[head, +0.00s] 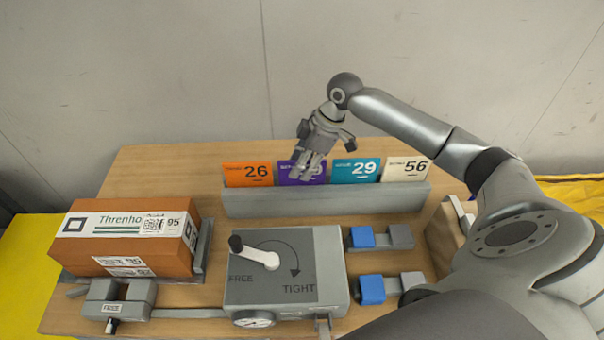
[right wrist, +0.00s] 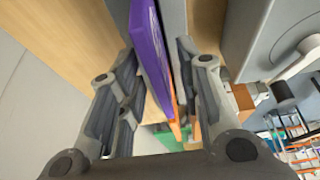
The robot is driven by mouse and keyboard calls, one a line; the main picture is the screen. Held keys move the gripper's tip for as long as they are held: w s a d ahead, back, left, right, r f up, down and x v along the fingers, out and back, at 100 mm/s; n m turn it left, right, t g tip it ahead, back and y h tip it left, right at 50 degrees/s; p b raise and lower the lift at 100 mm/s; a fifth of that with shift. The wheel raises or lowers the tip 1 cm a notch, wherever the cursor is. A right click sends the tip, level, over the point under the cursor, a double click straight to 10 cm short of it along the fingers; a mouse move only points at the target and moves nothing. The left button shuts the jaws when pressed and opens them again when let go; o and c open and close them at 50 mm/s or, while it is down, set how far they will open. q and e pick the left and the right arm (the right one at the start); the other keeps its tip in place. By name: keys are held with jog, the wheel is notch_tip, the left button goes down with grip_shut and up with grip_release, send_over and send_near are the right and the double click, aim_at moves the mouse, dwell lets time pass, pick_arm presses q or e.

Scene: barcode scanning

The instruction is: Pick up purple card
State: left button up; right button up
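The purple card (head: 291,176) stands in the grey card rack (head: 325,202), between the orange card (head: 247,174) and the teal card (head: 354,170). My right gripper (head: 312,170) is over it from above and hides part of its face. In the right wrist view the purple card (right wrist: 150,58) shows edge-on between the two fingers of my right gripper (right wrist: 157,55). The fingers are apart, with a visible gap to the card on at least one side. My left gripper is not in view.
A cream card (head: 407,168) stands at the rack's right end. A brown box (head: 130,262) with labels lies at left. A grey device (head: 285,285) with a lever is in front of the rack, beside blue-and-grey blocks (head: 370,290). Bare table lies behind the rack's left.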

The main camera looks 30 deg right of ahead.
grip_shut()
dwell(0.3)
dwell(0.3)
